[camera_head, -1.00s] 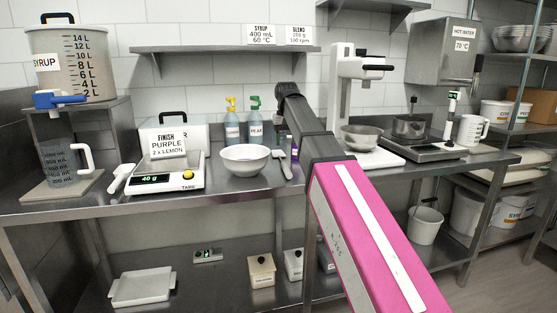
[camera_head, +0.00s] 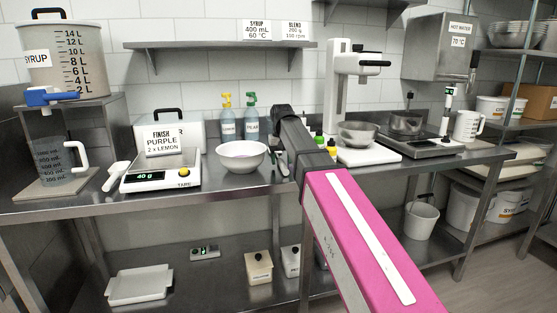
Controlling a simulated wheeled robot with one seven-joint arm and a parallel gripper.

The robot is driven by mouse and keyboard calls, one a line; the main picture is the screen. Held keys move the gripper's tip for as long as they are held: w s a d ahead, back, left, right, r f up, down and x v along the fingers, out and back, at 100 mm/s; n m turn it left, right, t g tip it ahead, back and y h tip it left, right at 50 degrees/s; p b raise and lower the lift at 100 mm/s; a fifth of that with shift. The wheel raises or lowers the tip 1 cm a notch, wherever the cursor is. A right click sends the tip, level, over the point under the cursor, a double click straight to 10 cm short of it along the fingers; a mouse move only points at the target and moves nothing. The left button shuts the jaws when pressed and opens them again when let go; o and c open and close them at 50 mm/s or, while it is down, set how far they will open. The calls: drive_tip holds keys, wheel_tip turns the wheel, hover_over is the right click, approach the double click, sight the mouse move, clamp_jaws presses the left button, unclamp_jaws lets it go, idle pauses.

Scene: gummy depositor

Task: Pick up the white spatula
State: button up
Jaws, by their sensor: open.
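The white spatula (camera_head: 273,155) lies on the steel bench just right of the white bowl (camera_head: 240,157). Only a small pale part of it shows; my arm covers the rest. My gripper (camera_head: 282,161) is low over the bench at the spatula, beneath my dark wrist. It is open, and its fingers are small and partly hidden. I cannot tell whether they touch the spatula or straddle it.
A scale (camera_head: 161,176) with a label card stands left of the bowl, with a white scoop-like utensil (camera_head: 116,175) beside it. Bottles (camera_head: 228,127) stand behind. Small colour bottles (camera_head: 330,150) and a mixer stand (camera_head: 368,156) are on the right. A wall shelf (camera_head: 220,45) hangs above.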

drive_tip(key=shift+f, duration=0.6)
drive_tip(key=c, duration=1)
drive_tip(key=shift+c, duration=0.2)
wheel_tip(320, 180, up, 10)
drive_tip(key=shift+r, duration=0.1)
